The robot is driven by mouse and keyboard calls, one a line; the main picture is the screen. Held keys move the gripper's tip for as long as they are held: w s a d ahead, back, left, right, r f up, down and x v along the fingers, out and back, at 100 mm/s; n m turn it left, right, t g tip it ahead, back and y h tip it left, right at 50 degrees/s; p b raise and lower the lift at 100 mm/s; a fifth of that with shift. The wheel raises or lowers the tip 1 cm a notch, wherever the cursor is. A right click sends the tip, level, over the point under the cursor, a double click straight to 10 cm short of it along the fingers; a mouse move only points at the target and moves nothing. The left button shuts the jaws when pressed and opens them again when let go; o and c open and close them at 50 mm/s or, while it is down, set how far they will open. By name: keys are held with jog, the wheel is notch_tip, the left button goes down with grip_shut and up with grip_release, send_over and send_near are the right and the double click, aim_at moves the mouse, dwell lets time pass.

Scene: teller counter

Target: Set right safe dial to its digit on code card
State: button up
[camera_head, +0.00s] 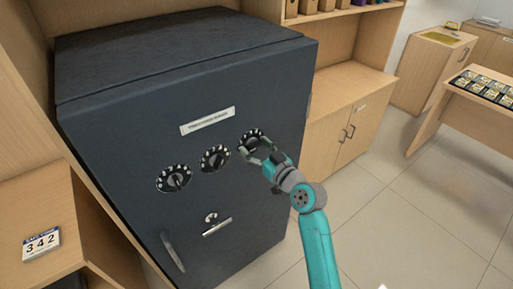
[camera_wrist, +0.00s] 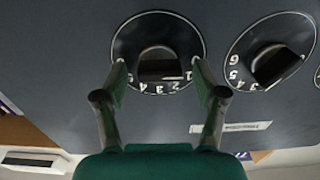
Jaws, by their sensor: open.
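The safe (camera_head: 130,130) is dark, with a row of three round black dials. The right safe dial (camera_head: 251,139) is partly covered by my gripper (camera_head: 257,151). In the wrist view this dial (camera_wrist: 158,22) is in the upper middle, with white digits from 1 to 5 along its lower edge. Its setting cannot be read clearly. My gripper (camera_wrist: 160,72) is open, its two fingers on either side of the dial's lower part; contact cannot be told.
The middle dial (camera_head: 214,158) and left dial (camera_head: 174,178) are beside the right one. A cabinet (camera_head: 335,135) stands right of the safe. The tiled floor at right is clear.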

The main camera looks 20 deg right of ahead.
jog(key=c, duration=1.1)
jog(key=shift+c, duration=0.2)
jog(key=shift+m, duration=0.4)
jog(key=m, duration=0.5)
jog(key=shift+d+m, duration=0.15)
jog(key=shift+m, duration=0.15)
jog(key=m, duration=0.5)
jog(key=shift+d+m, duration=0.1)
jog(key=shift+m, duration=0.2)
jog(key=shift+f, duration=0.1)
jog(key=o, duration=1.1)
